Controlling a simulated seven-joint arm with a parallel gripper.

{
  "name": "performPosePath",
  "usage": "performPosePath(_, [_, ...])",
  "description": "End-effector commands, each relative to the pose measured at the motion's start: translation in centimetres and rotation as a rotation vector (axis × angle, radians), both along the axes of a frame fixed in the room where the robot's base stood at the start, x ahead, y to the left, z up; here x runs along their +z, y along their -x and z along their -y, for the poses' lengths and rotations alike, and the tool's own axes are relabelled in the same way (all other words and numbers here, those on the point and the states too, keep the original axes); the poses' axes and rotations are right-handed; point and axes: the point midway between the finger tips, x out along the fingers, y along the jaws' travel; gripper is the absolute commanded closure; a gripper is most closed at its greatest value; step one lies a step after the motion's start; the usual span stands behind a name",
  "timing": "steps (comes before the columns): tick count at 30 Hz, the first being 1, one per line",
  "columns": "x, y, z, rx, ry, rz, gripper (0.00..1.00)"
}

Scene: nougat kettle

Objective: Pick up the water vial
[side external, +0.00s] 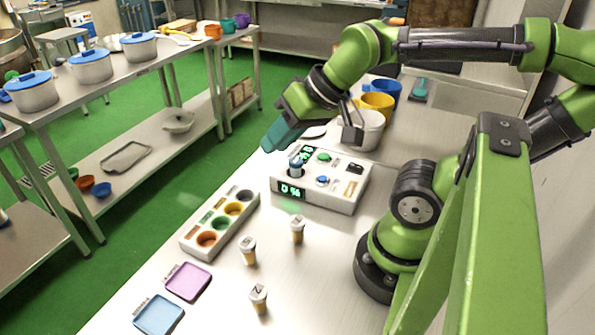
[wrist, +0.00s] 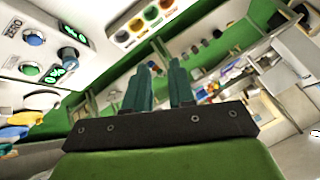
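A small vial with a grey-blue cap (side external: 296,164) stands upright in the white device (side external: 335,190) beside a green display. It also shows in the wrist view as a blue-grey round top (wrist: 68,54). Three amber vials with pale caps stand on the table: one by the device (side external: 297,230), one by the rack (side external: 248,252), one nearer the front (side external: 259,299). No readable label shows which is water. My gripper (side external: 272,142) is in the air to the upper left of the device, apart from every vial. In the wrist view its teal fingers (wrist: 163,72) are apart and empty.
A white rack (side external: 222,223) with coloured wells stands left of the device. Purple (side external: 187,281) and blue (side external: 158,315) trays lie at the front left. A metal pot (side external: 370,132), yellow mug (side external: 377,104) and blue mug (side external: 386,90) stand behind the device.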

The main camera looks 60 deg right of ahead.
Motion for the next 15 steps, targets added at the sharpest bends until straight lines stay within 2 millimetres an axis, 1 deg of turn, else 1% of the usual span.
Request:
performPosePath(1, [0.0, 0.0, 0.0, 0.0, 0.0, 0.0, 0.68])
performPosePath(6, [0.0, 0.0, 0.0, 0.0, 0.0, 0.0, 0.42])
performPosePath(8, [0.0, 0.0, 0.0, 0.0, 0.0, 0.0, 0.33])
performPosePath(15, [0.0, -0.01, 0.01, -0.001, -0.001, 0.0, 0.33])
